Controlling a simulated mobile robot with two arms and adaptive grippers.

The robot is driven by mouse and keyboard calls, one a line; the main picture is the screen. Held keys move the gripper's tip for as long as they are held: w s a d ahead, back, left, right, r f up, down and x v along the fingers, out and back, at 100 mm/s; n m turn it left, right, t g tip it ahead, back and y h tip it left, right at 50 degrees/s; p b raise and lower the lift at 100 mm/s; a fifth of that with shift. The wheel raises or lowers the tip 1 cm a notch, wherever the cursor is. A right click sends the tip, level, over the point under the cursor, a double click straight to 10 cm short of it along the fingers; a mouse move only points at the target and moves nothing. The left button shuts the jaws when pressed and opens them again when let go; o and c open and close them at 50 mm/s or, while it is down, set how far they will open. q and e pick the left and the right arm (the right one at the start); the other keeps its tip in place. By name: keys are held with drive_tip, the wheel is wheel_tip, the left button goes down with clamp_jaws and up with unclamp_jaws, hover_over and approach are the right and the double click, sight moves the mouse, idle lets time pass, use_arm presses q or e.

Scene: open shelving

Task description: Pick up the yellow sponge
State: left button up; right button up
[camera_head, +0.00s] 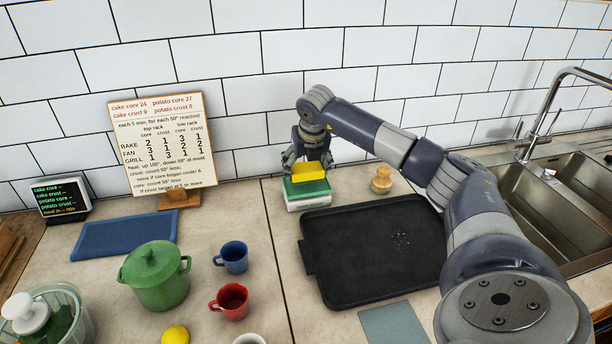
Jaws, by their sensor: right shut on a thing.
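The yellow sponge (308,172) is at the back of the counter, over a small white scale (306,202) with a green top. My right gripper (308,165) points down from above and is shut on the yellow sponge. The fingers partly cover the sponge, and I cannot tell whether it still touches the green top. My left gripper is not in the view.
A black tray (345,278) lies in front of the scale, with a small wooden brush (381,180) behind it. A green pot (156,277), a blue mug (233,257) and a red mug (232,300) stand left. The sink (520,205) is right.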

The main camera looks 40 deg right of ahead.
drive_tip(key=s+a+r+b, duration=0.1)
drive_tip(key=s+a+b, duration=0.1)
drive_tip(key=s, duration=0.5)
drive_tip(key=s+a+r+b, duration=0.1)
drive_tip(key=s+a+b, duration=0.2)
drive_tip(key=s, duration=0.5)
drive_tip(key=shift+a+r, duration=0.3)
drive_tip(key=shift+a, duration=0.35)
drive_tip(key=shift+w, duration=0.1)
